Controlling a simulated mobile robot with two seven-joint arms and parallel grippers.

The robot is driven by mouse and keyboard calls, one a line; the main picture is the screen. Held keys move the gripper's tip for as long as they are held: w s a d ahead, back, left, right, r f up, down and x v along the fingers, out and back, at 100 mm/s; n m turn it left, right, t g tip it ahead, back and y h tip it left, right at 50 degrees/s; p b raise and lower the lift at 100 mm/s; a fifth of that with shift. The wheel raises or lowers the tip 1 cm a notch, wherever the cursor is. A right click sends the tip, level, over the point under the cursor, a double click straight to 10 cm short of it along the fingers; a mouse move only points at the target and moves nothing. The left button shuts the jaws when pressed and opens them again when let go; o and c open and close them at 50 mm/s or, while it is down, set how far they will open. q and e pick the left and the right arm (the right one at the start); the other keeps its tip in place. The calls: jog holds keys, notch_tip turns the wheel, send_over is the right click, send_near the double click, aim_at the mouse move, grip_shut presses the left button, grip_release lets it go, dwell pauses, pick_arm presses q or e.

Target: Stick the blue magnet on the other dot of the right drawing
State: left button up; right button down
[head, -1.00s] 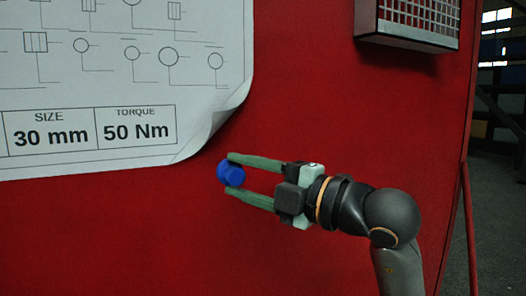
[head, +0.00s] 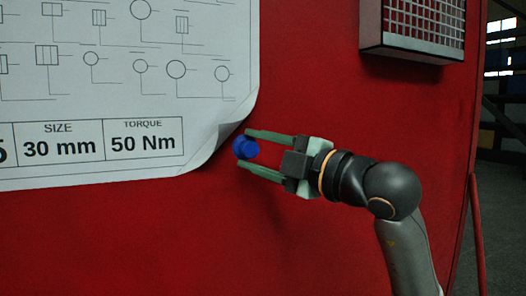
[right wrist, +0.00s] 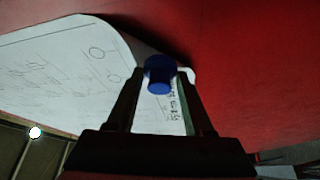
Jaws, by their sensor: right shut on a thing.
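The blue magnet (head: 245,148) is a small round knob held between the fingertips of my right gripper (head: 243,147). It also shows in the right wrist view (right wrist: 160,75), between the two dark fingers. The right drawing (head: 150,110) is a white sheet with circles, lines and a table reading 30 mm and 50 Nm. Its lower right corner (head: 225,145) curls away from the red wall, and the magnet is just right of that curl. I cannot tell whether they touch. No dot can be made out on the sheet. My left gripper is not in view.
The red wall (head: 320,230) is bare below and right of the sheet. A metal grille box (head: 420,30) sticks out from it at the upper right. Beyond the wall's right edge is a dark hall.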

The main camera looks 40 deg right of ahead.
jog(key=w, duration=0.2)
jog(key=shift+w+d+p, duration=0.35)
jog(key=shift+w, duration=0.05)
jog(key=shift+w+d, duration=0.2)
jog(key=shift+w, duration=0.6)
jog(key=shift+w+d, duration=0.15)
jog(key=shift+w, duration=0.65)
jog(key=shift+w, duration=0.15)
jog(key=shift+c, duration=1)
grip_release()
jog(key=shift+s+d+f, duration=0.15)
jog(key=shift+s+d, duration=0.05)
jog(key=shift+s, duration=0.3)
jog(key=b+v, duration=0.4)
jog(key=v, duration=0.7)
jog(key=shift+s, duration=0.3)
